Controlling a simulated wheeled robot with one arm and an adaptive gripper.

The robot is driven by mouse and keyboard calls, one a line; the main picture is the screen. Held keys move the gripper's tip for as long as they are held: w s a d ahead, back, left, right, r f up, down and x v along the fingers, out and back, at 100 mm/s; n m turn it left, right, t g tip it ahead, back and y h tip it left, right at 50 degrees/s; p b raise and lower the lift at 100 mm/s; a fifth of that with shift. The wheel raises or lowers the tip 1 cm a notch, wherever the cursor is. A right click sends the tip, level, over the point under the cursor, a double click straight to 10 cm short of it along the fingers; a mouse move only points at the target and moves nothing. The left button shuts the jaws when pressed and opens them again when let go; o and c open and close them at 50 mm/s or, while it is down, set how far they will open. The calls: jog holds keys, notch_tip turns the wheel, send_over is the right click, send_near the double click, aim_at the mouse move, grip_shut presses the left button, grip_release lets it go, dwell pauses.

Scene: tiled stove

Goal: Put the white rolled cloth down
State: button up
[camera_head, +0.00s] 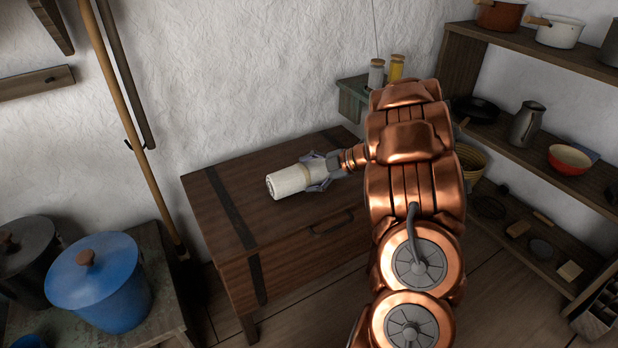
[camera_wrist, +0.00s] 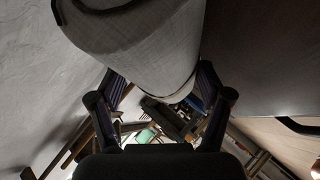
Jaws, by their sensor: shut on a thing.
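The white rolled cloth (camera_head: 289,181) shows in the head view over the top of the dark wooden chest (camera_head: 228,184). It lies sideways, its rolled end facing left. My gripper (camera_head: 318,172) comes from the right and is shut around the roll's right part. In the wrist view the cloth (camera_wrist: 140,45) fills the upper middle, between the two fingers of my gripper (camera_wrist: 160,95). I cannot tell whether the cloth touches the chest top or hangs just above it.
A blue pot (camera_head: 100,283) and a dark pot (camera_head: 27,258) stand on a low table at left. Shelves with a jug (camera_head: 527,124) and a red bowl (camera_head: 569,160) line the right. A small wall shelf (camera_head: 351,98) holds jars behind my arm. The chest top left of the cloth is clear.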

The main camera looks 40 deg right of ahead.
jog(key=shift+f, duration=0.15)
jog(key=o, duration=1.4)
jog(key=shift+s+d+r, duration=0.2)
jog(key=shift+s+r, duration=0.1)
jog(key=p+v, duration=0.3)
jog(key=v, duration=0.8)
jog(key=shift+r, duration=0.1)
